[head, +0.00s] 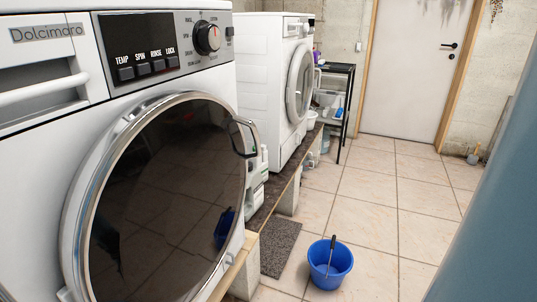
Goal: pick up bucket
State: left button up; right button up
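A blue bucket (330,264) stands upright on the tiled floor at the lower middle of the head view. A dark handle, apparently of a tool, sticks up from its inside. A blue bucket shape also shows as a reflection in the dark door of the near washing machine. Neither of my grippers is in view, so where they are relative to the bucket and whether they are open cannot be seen.
A washing machine (222,83) fills the left, close to me. A second one (262,75) stands farther back on a plinth (273,192) of boards and blocks. A dark mat (280,249) lies beside the bucket. A blue-grey surface blocks the right edge. Tiles toward the door (410,65) are clear.

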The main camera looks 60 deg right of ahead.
aim_at(341, 263)
jog(key=z, duration=2.4)
jog(key=i+l+u, duration=0.1)
jog(key=u, duration=0.85)
jog(key=i+l+u, duration=0.15)
jog(key=l+u, duration=0.5)
jog(key=l, duration=0.15)
jog(key=i+l+u, duration=0.1)
jog(key=l+u, duration=0.2)
jog(key=l, duration=0.2)
jog(key=l+u, duration=0.1)
jog(key=l, duration=1.1)
